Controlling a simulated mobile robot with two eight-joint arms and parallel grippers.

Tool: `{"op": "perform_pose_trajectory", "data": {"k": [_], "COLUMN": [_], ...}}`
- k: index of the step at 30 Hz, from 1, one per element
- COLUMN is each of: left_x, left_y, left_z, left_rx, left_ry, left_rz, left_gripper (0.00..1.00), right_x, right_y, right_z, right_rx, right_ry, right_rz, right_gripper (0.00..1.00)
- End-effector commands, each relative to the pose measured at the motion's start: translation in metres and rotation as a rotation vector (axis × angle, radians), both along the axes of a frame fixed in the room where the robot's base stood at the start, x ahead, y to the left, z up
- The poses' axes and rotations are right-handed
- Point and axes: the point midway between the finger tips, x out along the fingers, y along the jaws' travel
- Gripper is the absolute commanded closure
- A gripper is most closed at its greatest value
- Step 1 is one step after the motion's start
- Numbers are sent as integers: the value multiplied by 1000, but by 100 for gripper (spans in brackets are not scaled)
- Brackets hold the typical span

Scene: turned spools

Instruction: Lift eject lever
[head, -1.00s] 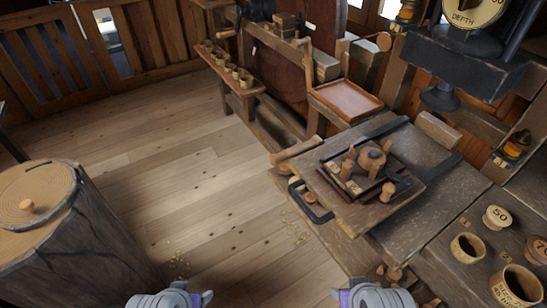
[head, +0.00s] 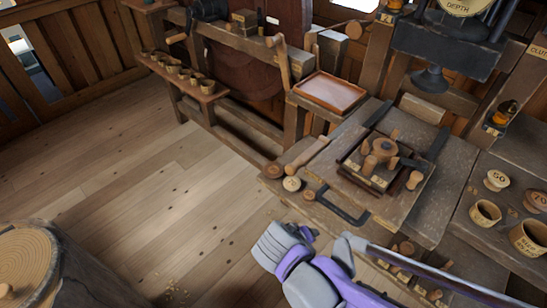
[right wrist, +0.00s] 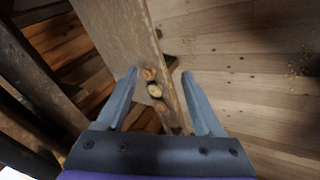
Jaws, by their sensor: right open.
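No part is clearly marked as the eject lever. A round wooden handle (head: 307,154) lies slanted at the left edge of the bench, and an upright wooden lever (head: 280,62) stands behind it. My right gripper (head: 306,234) is low in front of the bench, apart from both, its fingers mostly hidden in the head view. In the right wrist view its two jaws (right wrist: 156,88) are spread and empty, with a wooden board edge and small round pegs (right wrist: 154,91) showing between and beyond them. My left gripper is out of view.
A dark bar handle (head: 343,207) juts from the bench front. A board with turned pieces (head: 378,150) sits on the bench, with an orange-rimmed tray (head: 328,92) behind. Cups and labelled spools (head: 497,180) stand at right.

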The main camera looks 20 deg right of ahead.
Motion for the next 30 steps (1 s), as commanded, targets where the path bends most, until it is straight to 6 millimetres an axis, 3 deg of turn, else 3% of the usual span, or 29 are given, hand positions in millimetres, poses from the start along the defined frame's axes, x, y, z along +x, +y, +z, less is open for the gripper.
{"op": "perform_pose_trajectory", "data": {"k": [6, 9, 13, 17, 20, 30], "left_x": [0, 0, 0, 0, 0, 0], "left_y": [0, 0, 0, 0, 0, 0], "left_z": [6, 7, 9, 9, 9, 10], "left_rx": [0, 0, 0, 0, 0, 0], "left_ry": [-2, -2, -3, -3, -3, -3], "left_rz": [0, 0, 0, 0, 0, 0], "left_gripper": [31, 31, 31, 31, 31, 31], "right_x": [64, 83, 93, 96, 98, 121], "right_y": [5, 23, 47, 60, 57, 1], "right_z": [61, 91, 118, 131, 134, 134], "right_rx": [-445, -594, -707, -755, -766, -767], "right_ry": [-217, -384, -565, -665, -686, -680], "right_rz": [-105, -154, -198, -218, -226, -228], "right_gripper": [31, 31, 31, 31, 31, 31]}}
